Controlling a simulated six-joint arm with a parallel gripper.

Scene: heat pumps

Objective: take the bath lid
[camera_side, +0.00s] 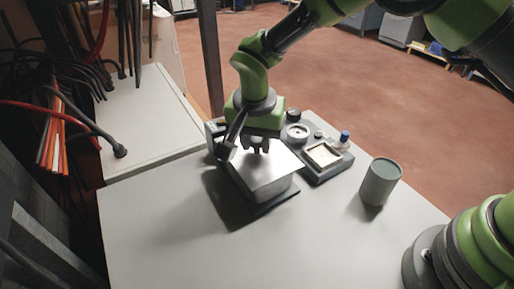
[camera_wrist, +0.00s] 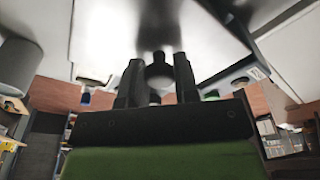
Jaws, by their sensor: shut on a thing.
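The bath lid (camera_side: 266,172) is a shiny silver metal cover with a sloping top, on the bath at the middle of the table. The bath's dark base (camera_side: 272,206) shows below it. My gripper (camera_side: 257,147) points down at the lid's upper part and is shut on its knob. In the wrist view, my gripper (camera_wrist: 160,75) has its two dark fingers on either side of a dark round knob, with the lid's pale surface (camera_wrist: 150,28) beyond. I cannot tell whether a gap shows between lid and bath.
A grey-green cylinder (camera_side: 380,183) stands to the right. A dark station with a square pale dish (camera_side: 323,155) and a blue-capped bottle (camera_side: 345,137) sits right behind the bath. Cables (camera_side: 70,110) hang at the left. The table's front (camera_side: 200,250) is clear.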

